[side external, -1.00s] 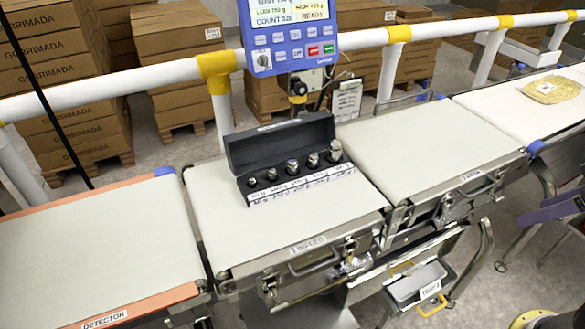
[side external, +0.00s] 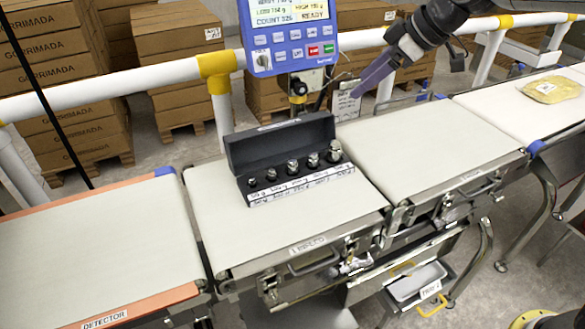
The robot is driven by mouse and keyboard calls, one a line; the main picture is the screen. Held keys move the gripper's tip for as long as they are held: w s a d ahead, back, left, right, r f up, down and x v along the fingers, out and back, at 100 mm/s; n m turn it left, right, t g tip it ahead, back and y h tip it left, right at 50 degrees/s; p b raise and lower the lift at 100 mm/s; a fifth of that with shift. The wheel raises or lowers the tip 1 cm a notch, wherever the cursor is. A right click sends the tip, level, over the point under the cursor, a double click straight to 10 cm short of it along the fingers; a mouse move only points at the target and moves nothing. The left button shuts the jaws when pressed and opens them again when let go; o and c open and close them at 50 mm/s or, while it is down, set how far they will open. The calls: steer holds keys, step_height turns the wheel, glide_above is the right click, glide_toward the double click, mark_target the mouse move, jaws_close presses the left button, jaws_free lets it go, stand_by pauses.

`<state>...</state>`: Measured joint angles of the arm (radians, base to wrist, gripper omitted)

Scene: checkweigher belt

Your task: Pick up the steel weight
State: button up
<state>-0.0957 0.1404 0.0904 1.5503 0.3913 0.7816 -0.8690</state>
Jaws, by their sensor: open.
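Several steel weights stand upright in a row in an open black case, rising in size from left to right. The smallest (side external: 252,182) is at the left, a middle one (side external: 292,167) is near the centre, and the largest (side external: 335,152) is at the right end.
A blue control panel (side external: 290,38) stands behind the case, near my gripper. A white rail (side external: 130,97) runs along the back. The belt right of the case (side external: 430,145) is clear. A yellow bag (side external: 549,90) lies on the far right belt.

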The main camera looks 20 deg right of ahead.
steer(key=w+a+f+g, duration=0.1)
steer(key=w+a+f, duration=0.2)
steer(key=w+f, duration=0.35)
steer(key=g, duration=0.1)
glide_above(295, 161)
steer(key=s+d, duration=0.2)
steer(key=d, duration=0.1)
steer(key=f, duration=1.3)
steer(key=shift+a+f, duration=0.25)
steer(key=shift+f, duration=0.05)
steer(key=shift+s+a+x, duration=0.1)
steer(key=shift+x, duration=1.45)
steer(key=shift+s+a+x, duration=0.1)
steer(key=shift+s+x, duration=0.05)
steer(key=shift+x, duration=1.4)
jaws_close()
